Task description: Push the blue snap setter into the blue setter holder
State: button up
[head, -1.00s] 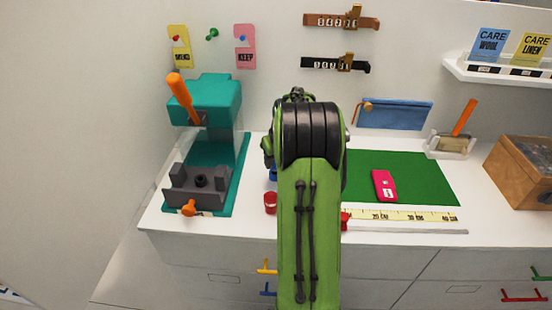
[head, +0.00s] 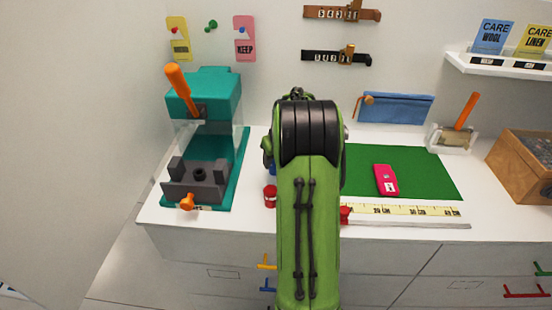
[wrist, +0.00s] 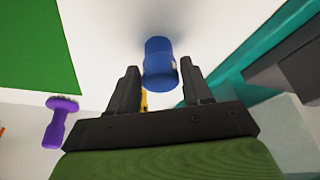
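In the wrist view a blue cylindrical piece (wrist: 160,66) stands on the white top, just beyond the fingers and centred between them. It looks like the blue setter with its holder, but I cannot tell where one ends and the other begins. My gripper (wrist: 161,82) has its two black fingers spread, with visible gaps on both sides of the blue piece. I cannot tell the distance to it. In the head view only a sliver of blue (head: 272,169) shows left of my arm, which hides my gripper.
A red piece (head: 270,196) stands close left of my arm. The teal press (head: 205,95) is farther left, and the green mat (head: 430,178) and ruler (head: 415,213) are right. A purple knobbed piece (wrist: 60,122) and a bit of yellow (wrist: 144,100) show in the wrist view.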

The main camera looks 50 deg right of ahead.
jog(key=o, duration=0.3)
jog(key=shift+r, duration=0.1)
jog(key=p+v, duration=0.4)
jog(key=v, duration=1.1)
jog(key=shift+s+a+r, duration=0.1)
jog(key=shift+r, duration=0.15)
